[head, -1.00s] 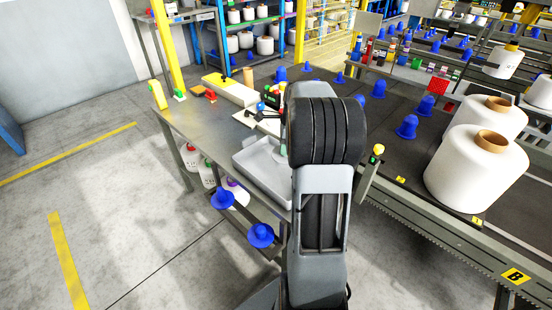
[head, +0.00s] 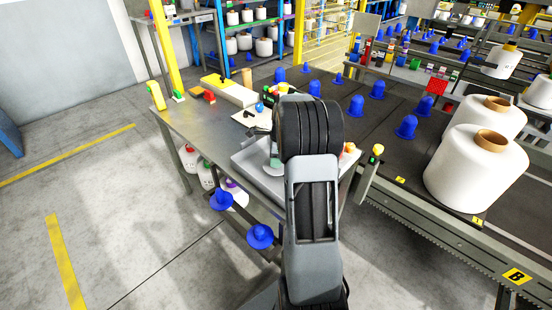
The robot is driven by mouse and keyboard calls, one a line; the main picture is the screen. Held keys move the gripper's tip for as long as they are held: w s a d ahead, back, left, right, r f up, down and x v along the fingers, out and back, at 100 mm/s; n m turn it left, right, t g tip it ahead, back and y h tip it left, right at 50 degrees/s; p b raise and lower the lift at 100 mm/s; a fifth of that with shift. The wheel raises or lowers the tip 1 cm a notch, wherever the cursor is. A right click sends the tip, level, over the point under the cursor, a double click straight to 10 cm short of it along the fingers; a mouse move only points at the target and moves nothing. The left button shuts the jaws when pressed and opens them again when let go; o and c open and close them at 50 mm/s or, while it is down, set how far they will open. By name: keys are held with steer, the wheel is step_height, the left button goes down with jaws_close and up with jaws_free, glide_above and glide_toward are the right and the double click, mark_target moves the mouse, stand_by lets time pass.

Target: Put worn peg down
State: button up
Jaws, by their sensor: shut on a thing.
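My own arm stands in the middle of the head view and hides my gripper and whatever is at its jaws. A pale greenish piece at the left edge of the arm seems to be part of my wrist. I cannot make out a worn peg for certain. A grey tray (head: 247,163) lies on the near end of the metal table (head: 195,118), partly behind the arm. A small peach-orange thing (head: 349,147) shows just right of the arm, its lower part hidden. Several blue pegs stand on the dark belt, one of them a blue peg (head: 406,127).
Two blue pegs (head: 260,236) stick out below the table's near side. Large white bobbins (head: 473,168) stand on the belt at the right. A yellow-topped box (head: 228,89) and small coloured pieces lie at the table's far end. The floor at left is clear.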

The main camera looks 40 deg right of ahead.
steer(key=shift+f, duration=0.1)
steer(key=o, duration=1)
